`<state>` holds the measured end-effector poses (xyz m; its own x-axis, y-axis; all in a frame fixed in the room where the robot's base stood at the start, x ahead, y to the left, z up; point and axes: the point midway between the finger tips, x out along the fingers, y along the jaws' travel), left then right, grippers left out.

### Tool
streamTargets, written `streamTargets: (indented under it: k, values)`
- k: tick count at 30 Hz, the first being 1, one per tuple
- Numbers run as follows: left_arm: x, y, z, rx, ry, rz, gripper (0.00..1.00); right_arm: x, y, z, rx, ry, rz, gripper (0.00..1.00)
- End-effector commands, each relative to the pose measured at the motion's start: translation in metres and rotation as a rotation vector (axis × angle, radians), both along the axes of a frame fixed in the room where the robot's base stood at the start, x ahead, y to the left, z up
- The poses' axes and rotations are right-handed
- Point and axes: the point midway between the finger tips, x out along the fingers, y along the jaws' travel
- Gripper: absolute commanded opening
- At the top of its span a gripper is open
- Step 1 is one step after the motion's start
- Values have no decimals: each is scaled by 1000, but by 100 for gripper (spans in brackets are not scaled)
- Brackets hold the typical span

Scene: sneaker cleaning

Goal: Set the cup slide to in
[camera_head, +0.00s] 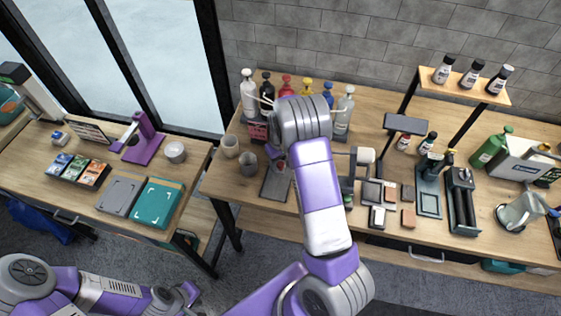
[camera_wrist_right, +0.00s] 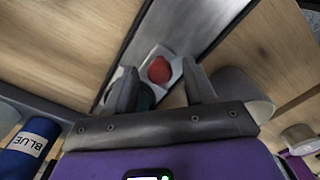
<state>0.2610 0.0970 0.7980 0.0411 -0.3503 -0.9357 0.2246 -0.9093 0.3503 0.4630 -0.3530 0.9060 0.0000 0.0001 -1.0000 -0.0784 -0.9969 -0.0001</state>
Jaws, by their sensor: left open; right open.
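The cup slide shows as a flat grey track (camera_head: 274,186) at the front left of the main table; it also crosses the right wrist view (camera_wrist_right: 198,25). A red round piece on a pale mount (camera_wrist_right: 159,69) sits at the track's near end there; a bit of red (camera_head: 284,163) shows in the head view. My right gripper (camera_wrist_right: 162,88) is open, its fingers on either side of the red piece; I cannot tell whether they touch it. In the head view my right arm hides most of that gripper. My left gripper (camera_head: 188,293) is open, low at left, away from the table.
A grey cup (camera_head: 249,164) and a pale cup (camera_head: 231,146) stand left of the track. Several pump bottles (camera_head: 249,94) stand behind, one blue bottle (camera_wrist_right: 28,147) near the wrist. Small blocks (camera_head: 390,192) lie to the right. A side table (camera_head: 60,190) stands at left.

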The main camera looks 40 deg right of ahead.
Motion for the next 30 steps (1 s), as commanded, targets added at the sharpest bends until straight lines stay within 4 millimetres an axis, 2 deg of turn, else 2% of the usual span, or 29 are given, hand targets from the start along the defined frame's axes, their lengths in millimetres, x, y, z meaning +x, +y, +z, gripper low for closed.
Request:
streamTargets:
  k: [5, 13, 18, 30]
  values:
    - [0, 0, 1, 0, 0, 0, 43, 1, 0, 8, -1, -2, 1, 55]
    - [0, 0, 5, 0, 0, 0, 43, 1, 0, 53, 0, -4, 0, 55]
    - [0, 0, 6, 0, 0, 0, 43, 0, 0, 71, 0, -2, 0, 55]
    - [0, 0, 6, 0, 0, 0, 43, -1, 1, 74, 3, 6, 2, 55]
